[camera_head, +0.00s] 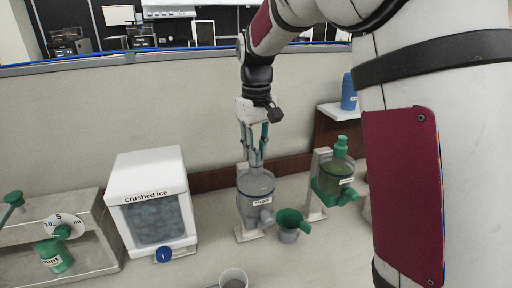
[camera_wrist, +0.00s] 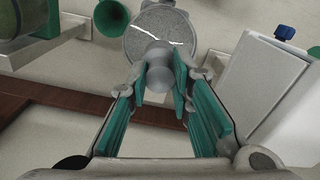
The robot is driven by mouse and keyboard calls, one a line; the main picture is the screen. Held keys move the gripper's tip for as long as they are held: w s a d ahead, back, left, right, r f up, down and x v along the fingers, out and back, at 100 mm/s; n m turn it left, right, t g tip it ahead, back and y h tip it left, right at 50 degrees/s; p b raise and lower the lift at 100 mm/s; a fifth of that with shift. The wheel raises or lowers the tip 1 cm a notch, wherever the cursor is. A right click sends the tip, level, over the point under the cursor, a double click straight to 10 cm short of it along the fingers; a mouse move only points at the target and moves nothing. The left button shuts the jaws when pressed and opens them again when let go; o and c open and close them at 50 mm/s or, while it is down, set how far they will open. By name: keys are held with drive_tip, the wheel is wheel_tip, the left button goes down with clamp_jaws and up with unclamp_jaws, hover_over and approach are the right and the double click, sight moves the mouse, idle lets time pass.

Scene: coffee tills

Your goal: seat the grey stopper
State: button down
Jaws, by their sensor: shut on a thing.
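The grey stopper (camera_wrist: 158,72) is between the green finger pads of my gripper (camera_wrist: 160,85) in the wrist view. My gripper (camera_head: 256,160) is shut on it and points down over the grey sugar dispenser (camera_head: 256,207) in the head view. The dispenser's round top (camera_wrist: 150,25) shows beyond the stopper in the wrist view. The stopper lines up over the dispenser's mouth, which it hides. I cannot tell whether it is in the mouth or just above it.
A green funnel (camera_head: 291,221) in a grey cup and a green-topped dispenser (camera_head: 335,180) stand right of the sugar dispenser. The white crushed ice box (camera_head: 150,165) is on its left. A clear cup (camera_head: 233,279) is at the front. The wall is close behind.

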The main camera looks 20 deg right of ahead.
drive_tip(key=shift+f, duration=0.2)
drive_tip(key=c, duration=1.3)
unclamp_jaws()
drive_tip(key=shift+c, duration=0.2)
wheel_tip(320, 180, up, 12)
